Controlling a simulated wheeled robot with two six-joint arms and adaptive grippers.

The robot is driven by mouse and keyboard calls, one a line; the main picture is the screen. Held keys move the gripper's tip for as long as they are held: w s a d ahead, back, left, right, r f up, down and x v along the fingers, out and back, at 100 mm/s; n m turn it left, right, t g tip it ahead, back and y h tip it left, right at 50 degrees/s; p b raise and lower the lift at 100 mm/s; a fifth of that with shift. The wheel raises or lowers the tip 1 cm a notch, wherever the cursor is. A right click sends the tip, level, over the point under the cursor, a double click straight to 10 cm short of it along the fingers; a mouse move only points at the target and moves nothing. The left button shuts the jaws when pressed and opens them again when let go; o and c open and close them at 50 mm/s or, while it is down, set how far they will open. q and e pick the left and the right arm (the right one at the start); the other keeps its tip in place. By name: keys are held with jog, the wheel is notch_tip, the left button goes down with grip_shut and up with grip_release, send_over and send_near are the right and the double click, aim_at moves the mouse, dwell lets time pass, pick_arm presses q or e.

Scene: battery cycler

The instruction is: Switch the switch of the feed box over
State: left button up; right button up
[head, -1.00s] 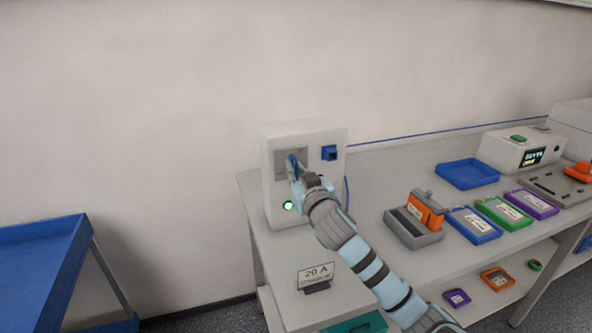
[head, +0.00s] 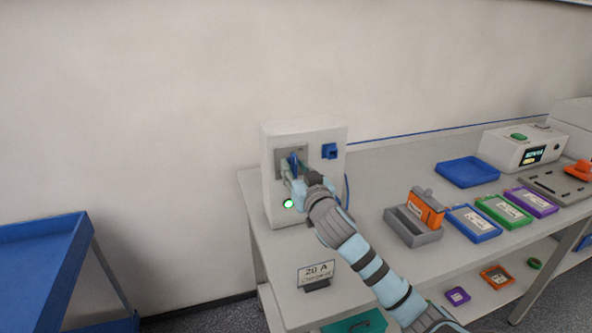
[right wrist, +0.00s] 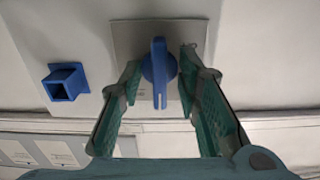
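The feed box (head: 310,138) is a pale grey box at the left end of the bench. Its switch is a blue rotary knob (head: 293,162) on a grey plate, with a lit green lamp (head: 288,204) below it. In the right wrist view the knob (right wrist: 160,68) has its long handle upright in the picture. My right gripper (head: 291,172) is at the box front. In the right wrist view its green-padded fingers (right wrist: 161,75) stand open on either side of the knob, with gaps showing on both sides. My left gripper is out of view.
A blue square socket (head: 329,151) sits beside the knob on the box front. A "20 A" sign (head: 316,274) stands below on the bench. A grey holder with an orange block (head: 426,210) and several coloured packs are to the right. A blue cart (head: 40,250) stands left.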

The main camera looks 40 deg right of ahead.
jog(key=shift+s, duration=0.15)
jog(key=v, duration=1.1)
jog(key=shift+s+a, duration=0.2)
jog(key=shift+s, duration=0.15)
